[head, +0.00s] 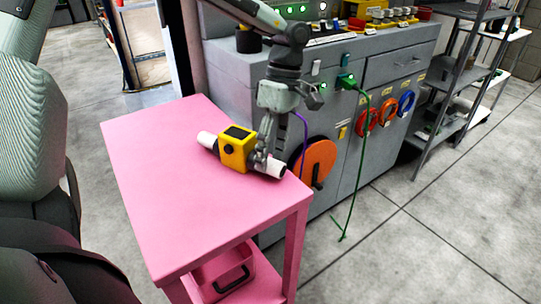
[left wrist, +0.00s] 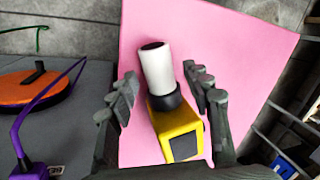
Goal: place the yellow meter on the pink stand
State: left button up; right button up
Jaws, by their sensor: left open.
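The yellow meter (head: 237,148) has a dark display and knob, with white pipe ends. It lies on its side on the pink stand (head: 160,210), near the top's right-hand edge, and appears to rest on the surface. My left gripper (head: 264,160) is low over the meter at its nearer white pipe end. In the left wrist view the fingers of my left gripper (left wrist: 160,92) are open, one on each side of the meter (left wrist: 178,135), with gaps showing. My right gripper is not in view.
A grey cabinet (head: 400,95) with an orange reel (head: 318,158), coloured rings and a hanging green cable stands close behind the stand. A pink bin (head: 225,275) sits on the lower shelf. Metal shelving (head: 455,90) is at right. Most of the stand's top is clear.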

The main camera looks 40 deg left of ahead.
pick_arm(q)
jog(key=v, duration=1.1)
